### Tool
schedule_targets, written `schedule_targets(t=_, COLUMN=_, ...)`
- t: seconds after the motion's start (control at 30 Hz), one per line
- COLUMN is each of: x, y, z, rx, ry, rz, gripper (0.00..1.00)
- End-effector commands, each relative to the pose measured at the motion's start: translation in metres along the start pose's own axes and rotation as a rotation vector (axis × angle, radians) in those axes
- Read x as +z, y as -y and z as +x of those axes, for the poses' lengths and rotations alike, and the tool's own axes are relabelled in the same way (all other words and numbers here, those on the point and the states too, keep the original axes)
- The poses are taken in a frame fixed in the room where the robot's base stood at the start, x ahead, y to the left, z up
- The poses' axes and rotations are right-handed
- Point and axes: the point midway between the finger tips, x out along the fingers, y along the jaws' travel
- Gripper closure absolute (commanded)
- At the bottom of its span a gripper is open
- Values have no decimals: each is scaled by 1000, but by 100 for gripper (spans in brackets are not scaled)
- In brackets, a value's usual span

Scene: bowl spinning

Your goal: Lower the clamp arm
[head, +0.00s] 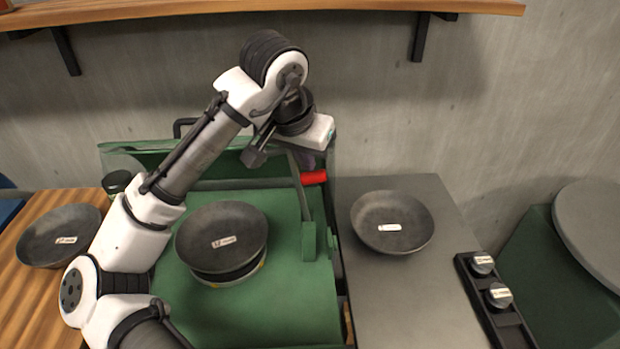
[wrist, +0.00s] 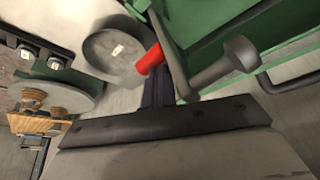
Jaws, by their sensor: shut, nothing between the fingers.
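The clamp arm (head: 299,187) is a grey-green bar standing raised from a green bracket (head: 308,240) on the right of the green machine. It shows in the wrist view (wrist: 171,45) with a grey round-ended pad (wrist: 232,62) sticking out sideways. Its red handle (head: 315,178) also shows in the wrist view (wrist: 150,60). My gripper (head: 308,162) is shut and empty, just above the red handle; its dark fingertips (wrist: 157,88) overlap the handle's near end in the wrist view. I cannot tell whether they touch. A dark bowl (head: 222,238) sits on a round support on the machine.
One dark bowl (head: 392,221) lies on the grey top at right, another (head: 62,236) on the wooden top at left. Two knobs (head: 490,280) sit on a black strip at right. A wooden shelf (head: 280,10) hangs above on the concrete wall.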

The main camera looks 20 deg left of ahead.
Motion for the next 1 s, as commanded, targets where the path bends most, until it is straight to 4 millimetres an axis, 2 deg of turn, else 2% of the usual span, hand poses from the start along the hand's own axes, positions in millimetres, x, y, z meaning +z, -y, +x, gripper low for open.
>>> schedule_targets(t=1.0, x=24, y=41, z=-2, rx=-1, ry=1, rz=-4, gripper=100)
